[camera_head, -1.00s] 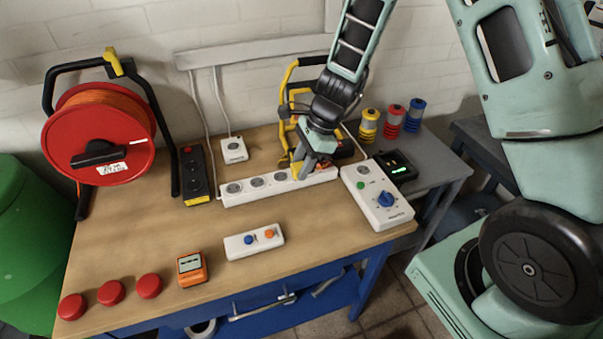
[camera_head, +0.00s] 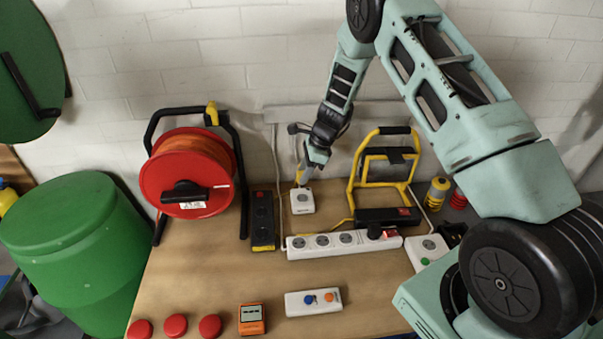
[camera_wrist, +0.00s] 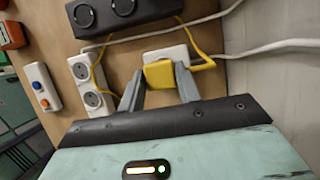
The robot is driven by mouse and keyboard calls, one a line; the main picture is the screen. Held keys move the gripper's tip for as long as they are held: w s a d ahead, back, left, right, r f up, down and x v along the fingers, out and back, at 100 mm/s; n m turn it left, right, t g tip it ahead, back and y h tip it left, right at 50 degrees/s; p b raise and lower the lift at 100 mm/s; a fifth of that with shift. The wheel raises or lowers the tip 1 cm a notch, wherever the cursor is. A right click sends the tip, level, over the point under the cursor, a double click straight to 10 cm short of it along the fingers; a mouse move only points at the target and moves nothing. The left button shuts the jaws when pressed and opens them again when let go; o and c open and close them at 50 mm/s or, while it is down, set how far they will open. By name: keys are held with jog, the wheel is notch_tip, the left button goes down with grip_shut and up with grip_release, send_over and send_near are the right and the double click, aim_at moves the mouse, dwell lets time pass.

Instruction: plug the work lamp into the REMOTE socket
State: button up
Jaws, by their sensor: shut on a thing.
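My gripper (camera_head: 305,175) is shut on a yellow plug (camera_wrist: 158,74), with one finger on each side of it in the wrist view. The plug is at the face of a small white single-socket box (camera_head: 302,202) at the back of the bench. I cannot tell whether the plug is seated or just above it. The box's label is too small to read. A yellow cord (camera_wrist: 200,62) runs from the plug. The work lamp (camera_head: 384,170), with a yellow tubular frame, stands to the right at the back.
A white power strip (camera_head: 330,242) lies in front, with a dark plug (camera_head: 375,231) near its right end. A black socket block (camera_head: 263,220) and a red cable reel (camera_head: 187,172) stand to the left. The bench front holds red buttons and small boxes.

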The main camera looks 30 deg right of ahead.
aim_at(300, 198)
jog(key=shift+f, duration=0.2)
jog(key=shift+f+b, duration=2.15)
jog(key=shift+f, duration=0.6)
jog(key=shift+f+b, duration=0.35)
jog(key=shift+f, duration=0.2)
jog(key=o, duration=1)
jog(key=shift+r, duration=0.1)
jog(key=b+v, duration=0.3)
jog(key=v, duration=1.4)
jog(key=shift+r+b, duration=0.1)
jog(key=shift+b, duration=0.25)
